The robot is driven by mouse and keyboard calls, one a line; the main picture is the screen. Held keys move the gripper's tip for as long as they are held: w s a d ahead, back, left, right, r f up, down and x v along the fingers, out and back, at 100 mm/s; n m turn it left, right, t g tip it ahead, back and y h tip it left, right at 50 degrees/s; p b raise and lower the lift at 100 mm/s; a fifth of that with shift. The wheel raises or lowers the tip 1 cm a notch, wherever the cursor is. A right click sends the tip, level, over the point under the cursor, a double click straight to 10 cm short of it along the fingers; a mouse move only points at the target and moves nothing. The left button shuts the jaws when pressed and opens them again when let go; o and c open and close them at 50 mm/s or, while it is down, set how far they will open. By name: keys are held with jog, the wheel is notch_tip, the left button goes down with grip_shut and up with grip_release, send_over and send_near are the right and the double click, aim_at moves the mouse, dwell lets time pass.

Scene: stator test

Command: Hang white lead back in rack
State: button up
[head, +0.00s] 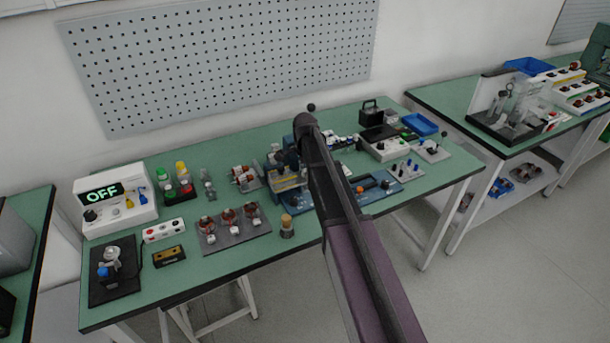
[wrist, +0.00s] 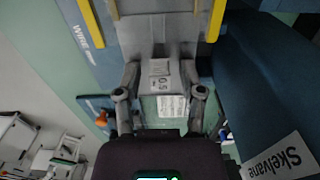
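In the wrist view, my gripper (wrist: 160,78) has its two grey fingers well apart. A grey block (wrist: 160,45) with small printed labels shows between and beyond them; I cannot tell whether they touch it. No white lead can be made out in either view, and I cannot identify its rack with certainty. A blue board (wrist: 88,55) marked "WIRE" lies beside the grey block. In the head view, my arm reaches over the bench and hides part of the blue and grey fixture (head: 286,186) under my wrist.
The green bench (head: 225,258) carries an "OFF" display box (head: 115,199), a grey plate of coils (head: 235,231) and a blue tray (head: 419,124). A pegboard (head: 220,60) hangs behind. In the wrist view, a dark blue block (wrist: 262,85) is close on the right.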

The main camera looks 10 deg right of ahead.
grip_shut()
jog(key=shift+r, duration=0.15)
jog(key=shift+r+p, duration=2.8)
jog(key=shift+p, duration=0.1)
